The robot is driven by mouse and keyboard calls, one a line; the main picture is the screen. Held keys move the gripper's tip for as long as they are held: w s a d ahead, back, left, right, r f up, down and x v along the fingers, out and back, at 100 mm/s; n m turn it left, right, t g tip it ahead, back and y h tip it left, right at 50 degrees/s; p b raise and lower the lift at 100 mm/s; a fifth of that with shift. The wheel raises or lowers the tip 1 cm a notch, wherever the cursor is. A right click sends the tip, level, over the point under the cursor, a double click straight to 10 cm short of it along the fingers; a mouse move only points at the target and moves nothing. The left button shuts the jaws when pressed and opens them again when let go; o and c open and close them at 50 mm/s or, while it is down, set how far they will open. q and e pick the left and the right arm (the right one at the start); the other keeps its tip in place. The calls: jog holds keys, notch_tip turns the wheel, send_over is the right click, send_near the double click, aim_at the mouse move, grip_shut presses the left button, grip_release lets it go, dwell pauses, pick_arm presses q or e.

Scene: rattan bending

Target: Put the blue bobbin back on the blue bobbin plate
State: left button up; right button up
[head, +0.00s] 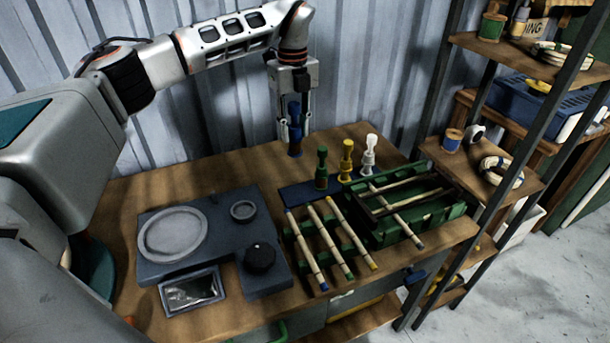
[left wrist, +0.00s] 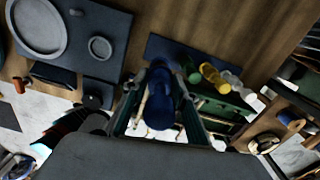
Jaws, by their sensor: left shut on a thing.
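My left gripper (head: 298,112) is shut on the blue bobbin (head: 294,138) and holds it upright above the back of the workbench. In the left wrist view the blue bobbin (left wrist: 159,103) sits between the two fingers. The dark blue bobbin plate (head: 298,193) lies below and in front of it, its left part bare. A green bobbin (head: 321,170), a yellow bobbin (head: 346,161) and a white bobbin (head: 369,156) stand in a row to the right. The plate also shows in the left wrist view (left wrist: 164,48). My right gripper is in neither view.
A green rack (head: 380,236) with rattan sticks stands at the bench's right. More sticks (head: 312,248) with coloured ends lie in front of the plate. A dark block with a round plate (head: 173,234) and knob (head: 260,257) is at left. A shelf (head: 490,178) stands right.

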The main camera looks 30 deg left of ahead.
aim_at(295, 150)
pick_arm(q)
notch_tip(295, 150, down, 15)
jog(key=shift+r, duration=0.1)
dwell(0.4)
jog(key=o, duration=1.1)
jog(key=shift+f, duration=0.2)
notch_tip(295, 150, up, 12)
jog(key=shift+r, duration=0.2)
